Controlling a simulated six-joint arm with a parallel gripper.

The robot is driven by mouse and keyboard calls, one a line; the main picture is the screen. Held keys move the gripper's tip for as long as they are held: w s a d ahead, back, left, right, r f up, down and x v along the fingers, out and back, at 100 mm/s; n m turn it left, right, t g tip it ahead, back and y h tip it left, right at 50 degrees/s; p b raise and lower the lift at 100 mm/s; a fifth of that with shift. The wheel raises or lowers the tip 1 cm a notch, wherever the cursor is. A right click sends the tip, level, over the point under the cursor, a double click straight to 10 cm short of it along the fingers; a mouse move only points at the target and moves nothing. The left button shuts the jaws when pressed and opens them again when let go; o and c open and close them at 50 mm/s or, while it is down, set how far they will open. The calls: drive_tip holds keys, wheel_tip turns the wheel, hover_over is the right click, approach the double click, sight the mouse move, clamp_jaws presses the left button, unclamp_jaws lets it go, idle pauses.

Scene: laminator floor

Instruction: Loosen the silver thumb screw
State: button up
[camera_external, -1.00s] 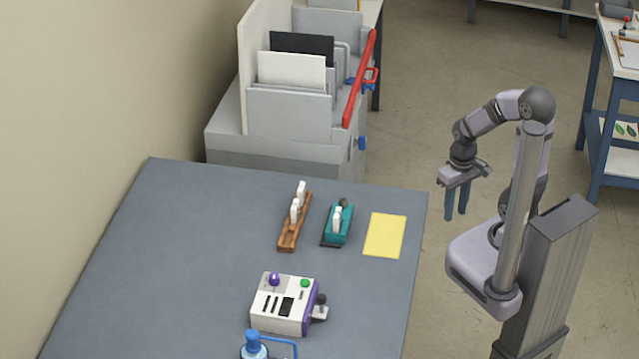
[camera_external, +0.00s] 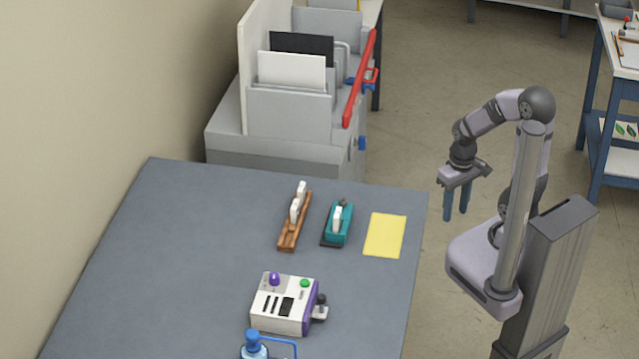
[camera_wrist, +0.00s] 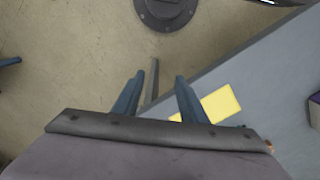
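I cannot clearly make out a silver thumb screw. A small silver-grey part with a dark knob (camera_external: 320,312) sticks out from the right side of a white and purple box (camera_external: 284,306) on the table, but it is too small to identify. My gripper (camera_external: 455,214) hangs over the floor just off the table's right edge, fingers pointing down. In the wrist view my gripper (camera_wrist: 156,80) has its two blue fingers apart with nothing held between them.
The grey table (camera_external: 180,260) also bears a brown wooden holder (camera_external: 291,233), a teal device (camera_external: 338,224), a yellow sheet (camera_external: 385,235) and a blue-capped bottle (camera_external: 253,346). A grey machine with a red bar (camera_external: 358,80) stands behind. The table's left part is clear.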

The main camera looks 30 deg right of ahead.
sight(343, 200)
drive_tip(key=w+a+f+p, duration=0.1)
drive_tip(key=w+a, duration=0.1)
drive_tip(key=w+a+f+g+p, duration=0.1)
drive_tip(key=w+a+p, duration=0.1)
drive_tip(key=w, duration=0.1)
drive_tip(key=w+a+f+g+p, duration=0.1)
drive_tip(key=w+a, duration=0.1)
drive_tip(key=w, duration=0.1)
drive_tip(key=shift+w+a+f+y+p, duration=0.2)
drive_tip(key=shift+w+y+p, duration=0.1)
drive_tip(key=shift+y, duration=0.1)
drive_tip(key=w+a+m, duration=0.1)
drive_tip(key=w, duration=0.1)
drive_tip(key=w+a+m, duration=0.1)
drive_tip(key=w, duration=0.2)
drive_tip(key=w+a+m+y, duration=0.1)
drive_tip(key=w+a+m, duration=0.1)
drive_tip(key=w, duration=0.1)
drive_tip(key=shift+r+t, duration=0.2)
drive_tip(key=shift+t, duration=0.1)
drive_tip(key=w+a+r+m+y, duration=0.1)
drive_tip(key=w+a+r+m, duration=0.2)
drive_tip(key=m, duration=0.4)
drive_tip(key=w+a+r+m+t+y, duration=0.1)
drive_tip(key=w+a+r+m, duration=0.2)
drive_tip(key=m, duration=0.4)
drive_tip(key=shift+w+r+y, duration=0.4)
drive_tip(key=shift+w+r, duration=0.15)
drive_tip(key=shift+w, duration=0.4)
drive_tip(key=shift+f, duration=0.1)
